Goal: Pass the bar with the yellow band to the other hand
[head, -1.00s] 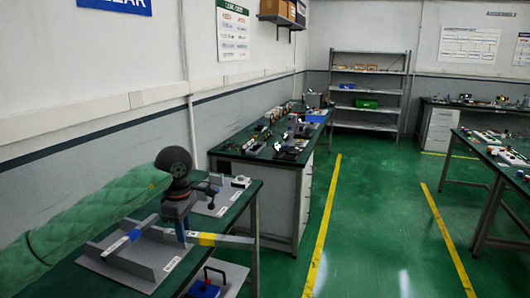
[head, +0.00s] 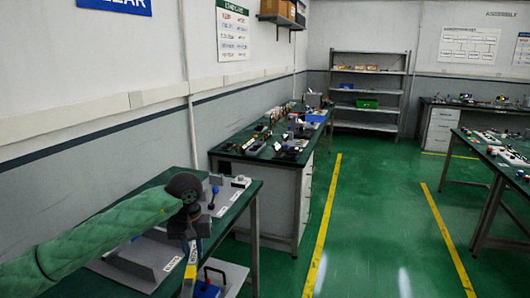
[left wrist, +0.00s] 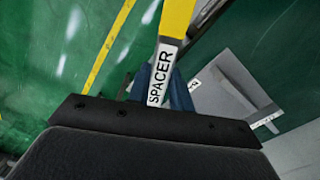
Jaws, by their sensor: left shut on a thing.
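The bar with the yellow band (head: 191,268) is in my left gripper (head: 190,238) in the head view, pointing down and towards the camera. In the left wrist view the bar (left wrist: 176,18) runs up from between the blue fingers of the left gripper (left wrist: 160,90). Its white label reads SPACER, and its yellow part lies beyond the fingertips. The bar's far end is cut off by the picture edge. My right gripper is in neither view.
A grey fixture (head: 150,263) stands on the near green bench (head: 236,207), partly hidden by my left arm. Green floor (head: 380,220) is clear to the right.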

